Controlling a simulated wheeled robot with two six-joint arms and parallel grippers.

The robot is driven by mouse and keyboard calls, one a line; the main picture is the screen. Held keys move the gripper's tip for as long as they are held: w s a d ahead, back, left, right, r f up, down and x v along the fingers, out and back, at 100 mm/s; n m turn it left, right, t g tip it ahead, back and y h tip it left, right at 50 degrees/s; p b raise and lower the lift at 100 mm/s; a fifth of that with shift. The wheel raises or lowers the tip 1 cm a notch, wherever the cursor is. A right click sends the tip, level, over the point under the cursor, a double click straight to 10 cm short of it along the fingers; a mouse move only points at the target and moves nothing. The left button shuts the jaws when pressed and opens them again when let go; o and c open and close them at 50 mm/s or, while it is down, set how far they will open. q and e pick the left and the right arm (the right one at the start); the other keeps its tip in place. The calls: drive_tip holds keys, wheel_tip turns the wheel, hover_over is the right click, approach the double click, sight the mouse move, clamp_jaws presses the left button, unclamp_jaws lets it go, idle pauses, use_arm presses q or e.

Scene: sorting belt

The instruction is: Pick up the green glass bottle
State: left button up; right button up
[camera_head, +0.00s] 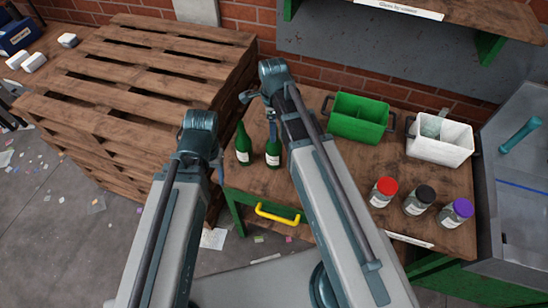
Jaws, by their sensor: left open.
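Two green glass bottles with pale labels stand upright near the left end of the wooden workbench, the left one (243,150) beside the right one (273,153). My left gripper (217,166) is open and empty, just left of the left bottle; its arm hides much of it. My right arm passes close to the right of the right bottle. Small dark parts at its far end show above the bottles, but the state of my right gripper cannot be made out.
A green bin (358,125) and a white bin (440,151) holding clear glass stand at the back. Jars with red (382,193), black (418,201) and purple (455,214) lids stand front right. Stacked wooden pallets (130,85) rise at left; a yellow handle (277,216) is at the bench front.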

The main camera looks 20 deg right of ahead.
sight(274, 147)
drive_tip(key=f+b, duration=0.5)
drive_tip(key=shift+w+d+f, duration=0.2)
drive_tip(key=shift+w+d, duration=0.05)
drive_tip(key=shift+w, duration=0.1)
drive_tip(key=shift+r, duration=0.1)
clamp_jaws()
idle(1.2)
